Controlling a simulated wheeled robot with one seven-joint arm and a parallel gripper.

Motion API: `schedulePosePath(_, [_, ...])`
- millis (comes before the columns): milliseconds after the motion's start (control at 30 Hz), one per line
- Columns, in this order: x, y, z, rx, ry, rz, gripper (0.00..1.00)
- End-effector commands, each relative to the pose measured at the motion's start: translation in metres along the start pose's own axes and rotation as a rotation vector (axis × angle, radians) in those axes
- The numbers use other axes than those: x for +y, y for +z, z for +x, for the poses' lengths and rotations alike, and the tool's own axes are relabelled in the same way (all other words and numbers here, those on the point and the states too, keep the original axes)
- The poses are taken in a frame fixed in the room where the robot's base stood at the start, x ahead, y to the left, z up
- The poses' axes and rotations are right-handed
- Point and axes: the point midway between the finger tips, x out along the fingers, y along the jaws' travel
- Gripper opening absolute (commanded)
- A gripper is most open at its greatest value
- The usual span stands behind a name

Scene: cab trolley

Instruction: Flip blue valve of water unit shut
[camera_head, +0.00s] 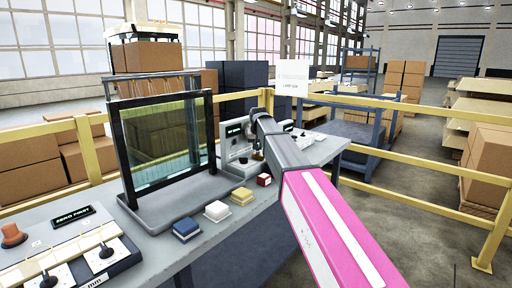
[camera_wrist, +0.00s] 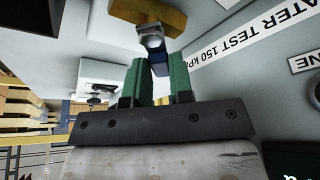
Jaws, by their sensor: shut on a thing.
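In the wrist view, my gripper (camera_wrist: 159,68) has its two green fingers closed around the end of a short blue handle (camera_wrist: 155,57), the blue valve's lever. The handle meets a silver hub (camera_wrist: 152,40) on a brass-yellow valve body (camera_wrist: 160,14). The water unit's panel (camera_wrist: 215,75) lies behind, with a label reading "ATER TEST 150 KP" (camera_wrist: 250,37). In the head view, the grey unit (camera_head: 236,152) stands at the bench's far part, partly covered by my arm. My fingers and the blue handle cannot be made out there.
A framed glass panel (camera_head: 118,150) stands on the bench (camera_head: 160,240) to the left. Blue, yellow-white and red blocks (camera_head: 187,230) lie along its front edge. A "ZERO FIRST" panel (camera_head: 60,245) is at the near left. Yellow railings (camera_head: 400,150) run behind.

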Motion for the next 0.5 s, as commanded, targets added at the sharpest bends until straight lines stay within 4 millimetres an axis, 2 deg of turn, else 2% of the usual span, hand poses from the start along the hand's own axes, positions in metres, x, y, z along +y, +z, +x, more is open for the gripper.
schedulePosePath(500, [0.013,0.002,-0.001,0.000,0.184,0.442,0.00])
